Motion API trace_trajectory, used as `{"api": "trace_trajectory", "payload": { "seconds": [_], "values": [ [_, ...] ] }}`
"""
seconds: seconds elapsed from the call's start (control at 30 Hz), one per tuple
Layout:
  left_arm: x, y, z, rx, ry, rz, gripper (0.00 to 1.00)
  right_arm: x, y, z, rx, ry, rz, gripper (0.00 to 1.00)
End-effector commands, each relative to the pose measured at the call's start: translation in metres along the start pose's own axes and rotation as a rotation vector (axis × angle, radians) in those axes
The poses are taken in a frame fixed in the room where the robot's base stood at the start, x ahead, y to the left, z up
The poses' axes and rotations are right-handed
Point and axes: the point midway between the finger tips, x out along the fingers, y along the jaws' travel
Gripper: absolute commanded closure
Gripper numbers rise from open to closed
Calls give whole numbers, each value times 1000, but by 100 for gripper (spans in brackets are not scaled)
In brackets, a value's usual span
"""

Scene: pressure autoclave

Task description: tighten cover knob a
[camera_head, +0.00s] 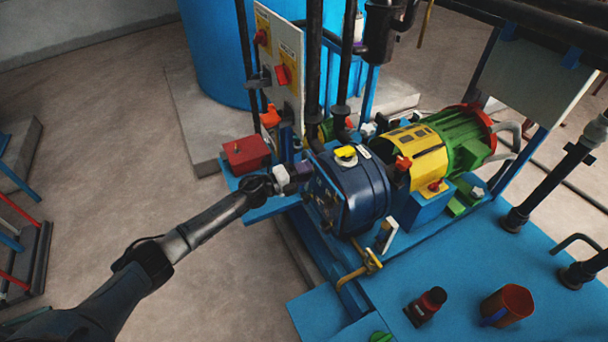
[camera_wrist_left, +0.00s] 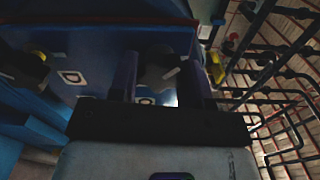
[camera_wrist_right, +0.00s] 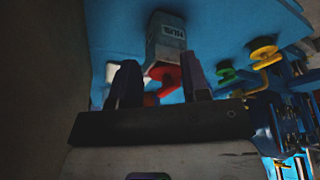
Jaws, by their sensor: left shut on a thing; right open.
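The dark blue housing (camera_head: 366,197) stands on the blue skid, with dark knobs on its left-hand face. My left gripper (camera_head: 300,174) reaches that face from the left. In the left wrist view its fingers (camera_wrist_left: 160,82) are shut on a dark round knob (camera_wrist_left: 157,66) with a pale pointer line. A small white letter plate (camera_wrist_left: 145,100) sits by this knob; I cannot read it surely. Another dark knob (camera_wrist_left: 28,70) with a yellow part and a plate (camera_wrist_left: 72,77) is to the left. My right gripper (camera_wrist_right: 160,88) is open and empty, seen only in its wrist view.
A grey labelled block (camera_wrist_right: 165,38) and a red thing (camera_wrist_right: 164,76) lie beyond the right fingers. A red box (camera_head: 246,154) and switch panel (camera_head: 284,65) stand near the left gripper.

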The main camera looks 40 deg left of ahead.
Motion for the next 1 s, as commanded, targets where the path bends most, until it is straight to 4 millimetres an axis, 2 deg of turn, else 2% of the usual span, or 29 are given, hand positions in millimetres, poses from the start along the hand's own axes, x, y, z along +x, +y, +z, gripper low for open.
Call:
{"api": "trace_trajectory", "payload": {
  "seconds": [0.6, 1.0],
  "values": [
    [0, 2, 0, 558, 0, 0, 80, 30, 1, 10, -7, -1, 5, 57],
    [0, 2, 0, 770, 0, 0, 80, 41, -2, 13, 1, 0, -1, 57]
  ]
}}
